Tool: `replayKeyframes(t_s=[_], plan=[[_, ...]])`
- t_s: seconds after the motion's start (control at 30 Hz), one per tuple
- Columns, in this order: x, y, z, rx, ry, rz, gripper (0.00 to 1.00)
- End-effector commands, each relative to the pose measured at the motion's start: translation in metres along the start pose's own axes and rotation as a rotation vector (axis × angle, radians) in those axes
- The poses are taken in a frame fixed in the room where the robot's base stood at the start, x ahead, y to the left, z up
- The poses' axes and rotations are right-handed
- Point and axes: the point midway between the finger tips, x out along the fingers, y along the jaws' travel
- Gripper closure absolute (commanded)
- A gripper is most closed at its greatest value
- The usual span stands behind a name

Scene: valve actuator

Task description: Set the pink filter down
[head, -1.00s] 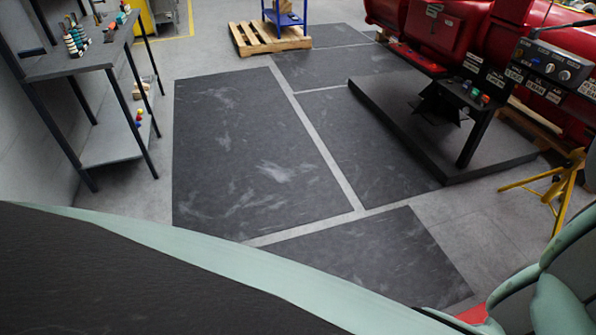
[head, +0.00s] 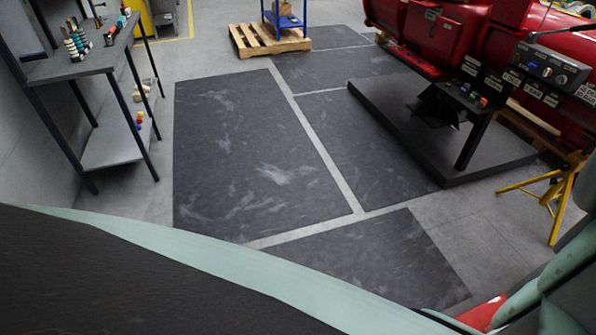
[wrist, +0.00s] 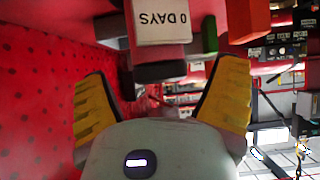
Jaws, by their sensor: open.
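I cannot make out a pink filter in either view. In the wrist view my gripper (wrist: 165,78) has its two yellow-padded fingers spread wide apart, with nothing held between them. Just beyond the fingertips is a white label (wrist: 163,20) reading "0 DAYS" upside down, with dark blocky parts (wrist: 160,70) below it. I cannot tell what these parts belong to. The gripper does not show in the head view; only pale green parts of my arm are at the lower right.
A red dotted surface (wrist: 40,90) fills the wrist view's left. In the head view, a dark shelf (head: 85,62) with small parts stands left, a wooden pallet (head: 268,42) at the back, red machinery with a control box (head: 550,66) and a yellow stand (head: 566,195) right.

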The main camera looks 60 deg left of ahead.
Motion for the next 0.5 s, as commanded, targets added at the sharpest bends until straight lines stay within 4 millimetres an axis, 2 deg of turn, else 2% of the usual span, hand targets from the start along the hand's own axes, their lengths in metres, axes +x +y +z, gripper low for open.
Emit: replayKeyframes(t_s=[0.43, 0.5], plan=[[0.0064, -0.0021, 0.0005, -0.003, -0.001, -0.003, 0.13], [0.0063, -0.0020, 0.0006, -0.002, -0.001, -0.003, 0.21]])
